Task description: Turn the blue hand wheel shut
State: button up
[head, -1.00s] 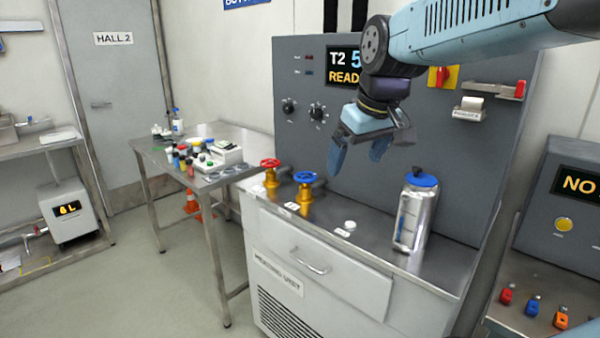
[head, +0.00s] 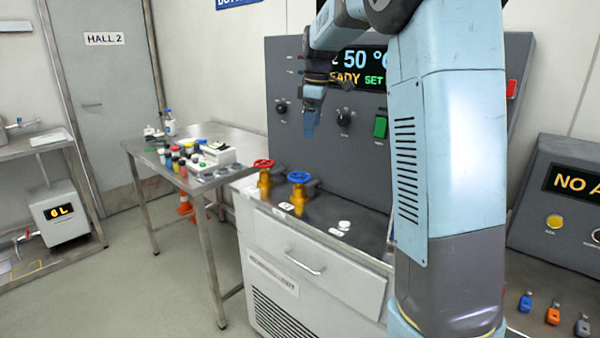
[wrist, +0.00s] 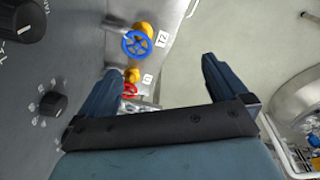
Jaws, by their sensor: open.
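The blue hand wheel (head: 299,177) sits on a brass valve at the left part of the steel bench top. It also shows in the wrist view (wrist: 137,44), upper left of centre, beyond the left fingertip. A red hand wheel (head: 263,163) on a like valve stands just left of it; in the wrist view it is partly hidden behind the left finger (wrist: 129,90). My gripper (head: 311,122) is above the blue wheel and apart from it, in front of the grey panel. In the wrist view my gripper (wrist: 160,78) is open, with nothing between its fingers.
The grey control panel (head: 285,75) with knobs and a green switch (head: 380,126) rises behind the valves. A white disc (head: 344,225) lies on the bench right of them. A side table (head: 150,150) with bottles stands left. My arm hides the bench's right end.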

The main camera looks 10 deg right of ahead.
aim_at(298, 174)
jog(key=w+a+f+n+g, duration=0.15)
jog(key=w+f+n, duration=0.35)
jog(key=w, duration=0.5)
jog(key=shift+m+h, duration=0.3)
jog(key=shift+m, duration=0.1)
notch_tip(298, 174, down, 14)
jog(key=shift+w+f, duration=0.1)
jog(key=shift+f, duration=0.1)
jog(key=shift+c, duration=0.4)
jog(key=shift+r, duration=0.1)
jog(key=c, duration=0.7)
jog(key=shift+c, duration=0.4)
